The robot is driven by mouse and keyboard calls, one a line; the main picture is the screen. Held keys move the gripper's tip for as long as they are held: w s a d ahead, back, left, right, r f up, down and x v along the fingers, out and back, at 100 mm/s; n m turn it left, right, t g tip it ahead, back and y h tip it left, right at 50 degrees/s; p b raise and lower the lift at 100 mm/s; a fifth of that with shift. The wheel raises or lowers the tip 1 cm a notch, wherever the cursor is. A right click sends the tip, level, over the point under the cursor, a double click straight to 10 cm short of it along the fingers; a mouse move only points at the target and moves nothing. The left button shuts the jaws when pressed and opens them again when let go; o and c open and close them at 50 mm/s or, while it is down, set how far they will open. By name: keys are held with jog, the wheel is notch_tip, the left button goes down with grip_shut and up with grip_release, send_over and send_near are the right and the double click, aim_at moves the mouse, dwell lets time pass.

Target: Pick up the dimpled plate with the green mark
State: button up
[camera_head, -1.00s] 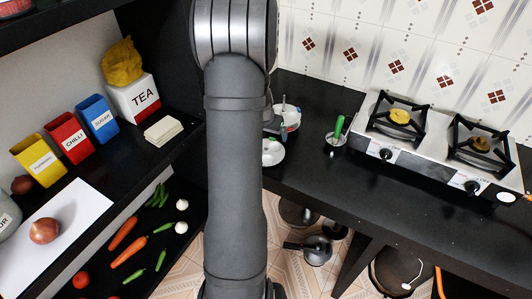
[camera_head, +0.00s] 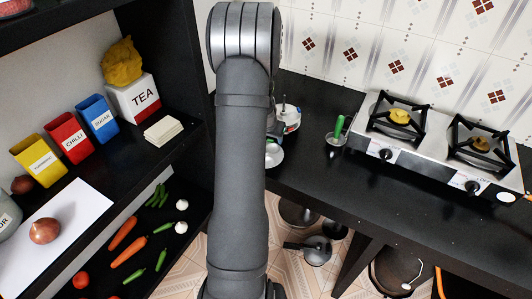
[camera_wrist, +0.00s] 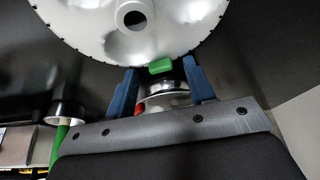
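The dimpled plate (camera_wrist: 110,38) is a silver disc with shallow round dents, a notched rim and a central hole. It fills the top of the wrist view and is cut off by the frame. Its green mark (camera_wrist: 160,66) is at the near rim. My gripper (camera_wrist: 159,69) has two blue fingers, open, one on each side of the green mark, with a gap to it on both sides. In the head view my arm hides the gripper, and I cannot tell the dimpled plate there.
A metal item with a red spot (camera_wrist: 140,110) shows between and below the fingers. A green-handled item (camera_head: 338,130) stands on the black counter (camera_head: 400,200), left of the stove (camera_head: 385,150). A white dish (camera_head: 274,158) is partly behind my arm. Shelves with boxes and vegetables are left.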

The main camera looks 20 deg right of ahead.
grip_shut()
jog(key=shift+r, duration=0.15)
